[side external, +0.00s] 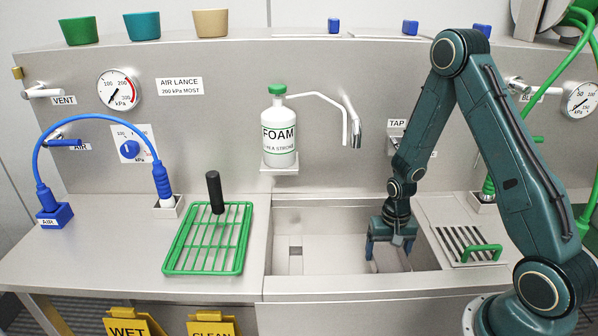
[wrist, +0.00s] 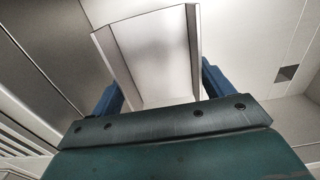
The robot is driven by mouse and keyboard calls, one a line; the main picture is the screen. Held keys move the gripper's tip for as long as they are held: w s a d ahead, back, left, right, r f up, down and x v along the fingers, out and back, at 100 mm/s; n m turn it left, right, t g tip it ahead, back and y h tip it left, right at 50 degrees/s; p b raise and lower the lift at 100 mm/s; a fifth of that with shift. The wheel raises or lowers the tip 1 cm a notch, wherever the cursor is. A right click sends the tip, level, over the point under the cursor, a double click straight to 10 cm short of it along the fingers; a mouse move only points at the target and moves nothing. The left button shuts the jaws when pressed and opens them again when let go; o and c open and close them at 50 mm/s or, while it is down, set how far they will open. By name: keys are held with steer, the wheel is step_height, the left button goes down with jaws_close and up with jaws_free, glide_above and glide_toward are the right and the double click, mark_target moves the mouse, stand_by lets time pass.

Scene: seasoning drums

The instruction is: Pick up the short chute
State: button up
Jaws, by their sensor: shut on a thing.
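My gripper (side external: 389,248) is down inside the right part of the steel sink (side external: 325,222), its two blue fingers pointing downward. In the wrist view my gripper (wrist: 160,84) has a finger on each side of a pale grey, open-topped channel with raised side walls, the short chute (wrist: 152,48). The fingers are shut on its two side walls. In the side view the chute is hard to make out against the sink's steel. Whether it touches the sink floor I cannot tell.
A square drain opening (wrist: 287,73) lies to the right of the chute in the wrist view. A green wire rack (side external: 178,268) with a black-handled tool is left of the sink. A slotted grate with a green handle (side external: 483,252) is to the right. A FOAM bottle (side external: 279,140) stands behind.

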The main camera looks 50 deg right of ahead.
mark_target(385, 260)
steer(key=shift+r, duration=2.4)
steer(key=shift+r, duration=0.1)
steer(key=shift+a+r, duration=0.3)
steer(key=shift+r, duration=0.2)
steer(key=w+a+r+n, duration=0.3)
steer(key=a+r+n, duration=0.2)
steer(key=a+r, duration=0.6)
steer(key=w+a+r+n, duration=0.3)
steer(key=a+r+n, duration=0.4)
steer(key=a, duration=0.6)
steer(key=w+a+r+n, duration=0.3)
steer(key=a+r+n, duration=0.1)
steer(key=a+r, duration=0.75)
steer(key=w+f+m, duration=0.4)
steer(key=w+m, duration=1.2)
steer(key=w, duration=0.2)
steer(key=shift+d, duration=0.15)
